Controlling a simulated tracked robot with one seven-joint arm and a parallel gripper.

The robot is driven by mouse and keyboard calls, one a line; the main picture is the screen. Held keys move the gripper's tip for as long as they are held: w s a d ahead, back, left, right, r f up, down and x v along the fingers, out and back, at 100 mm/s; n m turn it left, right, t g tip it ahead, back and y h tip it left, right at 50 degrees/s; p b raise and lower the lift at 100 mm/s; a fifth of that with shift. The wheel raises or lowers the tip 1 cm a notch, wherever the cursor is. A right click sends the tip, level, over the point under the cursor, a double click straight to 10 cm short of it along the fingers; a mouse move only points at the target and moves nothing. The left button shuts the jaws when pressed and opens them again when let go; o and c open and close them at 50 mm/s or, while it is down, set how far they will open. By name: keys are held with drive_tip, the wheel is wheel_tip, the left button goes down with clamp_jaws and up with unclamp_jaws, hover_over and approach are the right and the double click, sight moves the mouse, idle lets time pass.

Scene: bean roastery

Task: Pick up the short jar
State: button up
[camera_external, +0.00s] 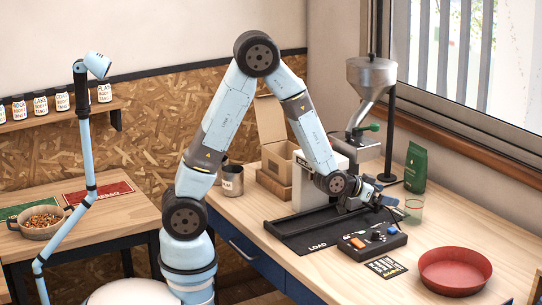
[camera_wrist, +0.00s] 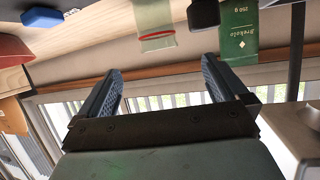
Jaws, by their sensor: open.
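A short clear greenish glass jar (camera_external: 413,209) stands on the right table, just right of my gripper (camera_external: 388,201). In the wrist view the picture is upside down, and the jar (camera_wrist: 154,22) shows at the top centre with a reddish line near its rim. My gripper is open, with two blue ribbed fingers (camera_wrist: 161,72) and nothing between them. The jar lies beyond the fingertips, roughly in line with the gap and apart from them.
A green bag (camera_external: 415,167) stands behind the jar. A red round pan (camera_external: 455,271) lies at the front right. A black control box (camera_external: 372,240) and black tray (camera_external: 305,229) lie under and left of my gripper. A grinder with a metal hopper (camera_external: 371,78) stands behind.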

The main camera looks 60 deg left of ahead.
sight(405, 202)
drive_tip(key=x, duration=0.9)
drive_tip(key=shift+s+f, duration=0.15)
drive_tip(key=shift+f, duration=0.2)
drive_tip(key=shift+x, duration=2.6)
drive_tip(key=shift+d+r, duration=0.2)
drive_tip(key=c, duration=1.1)
